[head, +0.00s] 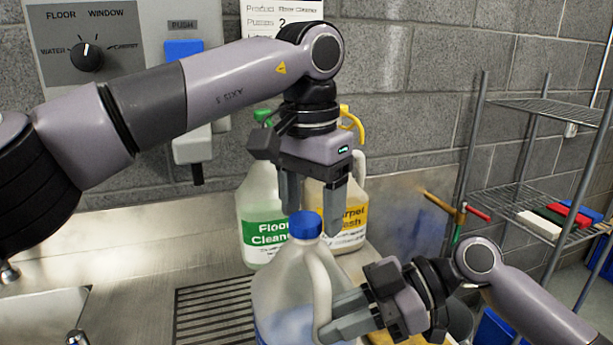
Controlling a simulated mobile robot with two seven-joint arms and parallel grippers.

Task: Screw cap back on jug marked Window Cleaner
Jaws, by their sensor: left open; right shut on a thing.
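A translucent jug (285,290) with blue liquid stands upright in front of me, its label out of view. A blue cap (305,224) sits on its neck; I cannot tell how tight it is. My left gripper (312,205) points down just above and around the cap, with its fingers apart on either side. Its contact with the cap is not clear. My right gripper (345,318) comes in from the right and is shut on the jug's handle (319,285).
Behind stand a Floor Cleaner jug (262,215) and a Carpet Wash jug (352,225). A drain grate (212,310) lies left of the front jug. A dispenser panel (95,45) is on the wall, a sink (40,315) at lower left, a wire rack (530,195) at right.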

